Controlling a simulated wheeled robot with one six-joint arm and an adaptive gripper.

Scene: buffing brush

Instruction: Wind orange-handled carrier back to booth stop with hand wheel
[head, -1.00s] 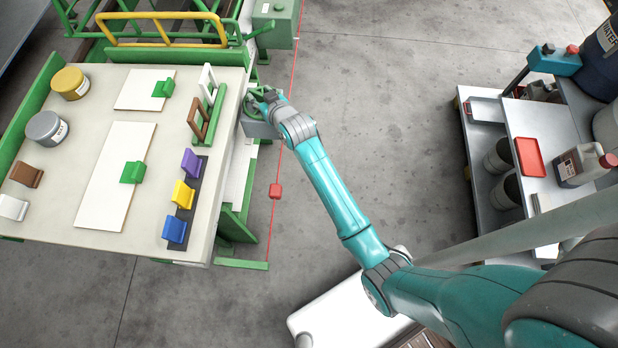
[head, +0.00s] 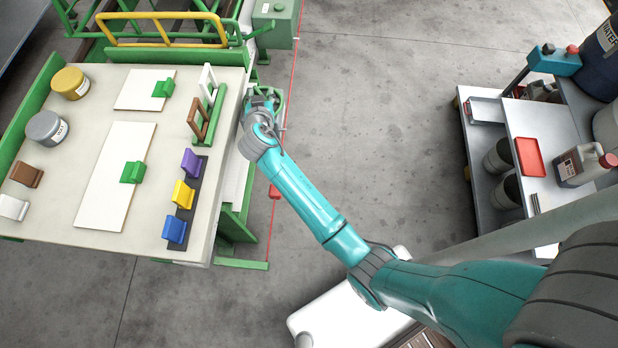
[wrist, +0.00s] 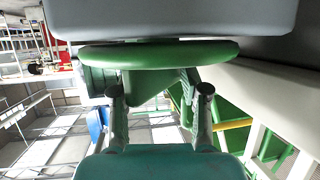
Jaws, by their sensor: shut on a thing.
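The green hand wheel (wrist: 218,50) shows edge-on in the wrist view, under a grey housing. In the head view it sits off the right edge of the bench, mostly hidden by my gripper (head: 265,98). My gripper is shut on the wheel; its two fingers also show in the wrist view (wrist: 160,92), one on each side below the rim. The exact contact is partly hidden. I cannot pick out an orange-handled carrier with certainty in either view.
The bench (head: 60,205) holds several coloured blocks, two tins and white panels. A yellow rail (head: 160,42) and green frame stand behind it. A red block (head: 274,192) sits on a red line right of the bench. Open floor lies toward the shelf cart (head: 530,165).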

